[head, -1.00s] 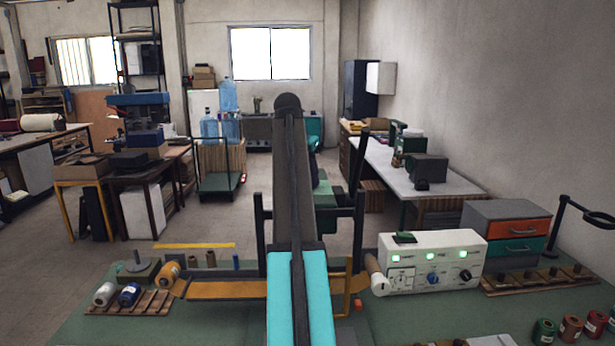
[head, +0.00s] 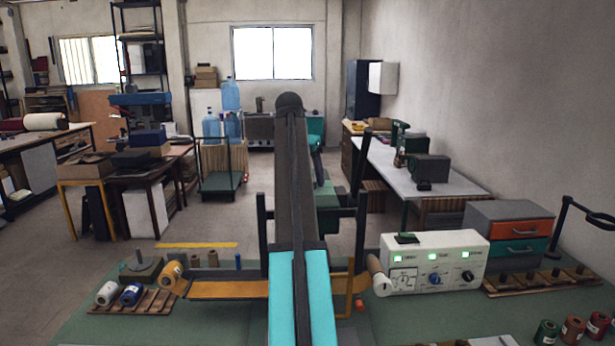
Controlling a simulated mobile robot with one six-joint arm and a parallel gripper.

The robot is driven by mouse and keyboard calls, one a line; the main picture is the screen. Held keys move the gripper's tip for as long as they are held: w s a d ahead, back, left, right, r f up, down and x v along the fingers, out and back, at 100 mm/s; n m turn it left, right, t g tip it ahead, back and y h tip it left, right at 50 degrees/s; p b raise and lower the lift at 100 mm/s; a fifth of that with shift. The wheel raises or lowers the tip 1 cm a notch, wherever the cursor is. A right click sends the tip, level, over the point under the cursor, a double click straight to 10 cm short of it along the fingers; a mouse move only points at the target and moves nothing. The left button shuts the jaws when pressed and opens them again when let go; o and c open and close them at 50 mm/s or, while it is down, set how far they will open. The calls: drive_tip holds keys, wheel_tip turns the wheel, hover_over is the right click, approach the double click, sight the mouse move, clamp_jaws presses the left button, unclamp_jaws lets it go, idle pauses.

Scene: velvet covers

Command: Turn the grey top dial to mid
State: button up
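A white control box (head: 452,246) stands on the green bench right of my arm. Its front has a small panel with a pointer (head: 403,280), a blue knob (head: 435,279) and a black knob (head: 467,276), with several lit green indicators above them. A small dark green piece (head: 407,238) sits on its top. I cannot make out a clearly grey dial, and the knob settings are too small to read. My turquoise and dark arm rises through the middle of the view. My gripper does not show.
A pale roll (head: 378,276) on the orange-framed stand is close to the box's left side. A drawer unit (head: 508,232) stands behind right, with a wooden peg rack (head: 540,281) before it.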

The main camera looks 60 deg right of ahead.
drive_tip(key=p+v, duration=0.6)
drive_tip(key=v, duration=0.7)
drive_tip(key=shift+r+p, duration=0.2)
drive_tip(key=shift+p, duration=0.1)
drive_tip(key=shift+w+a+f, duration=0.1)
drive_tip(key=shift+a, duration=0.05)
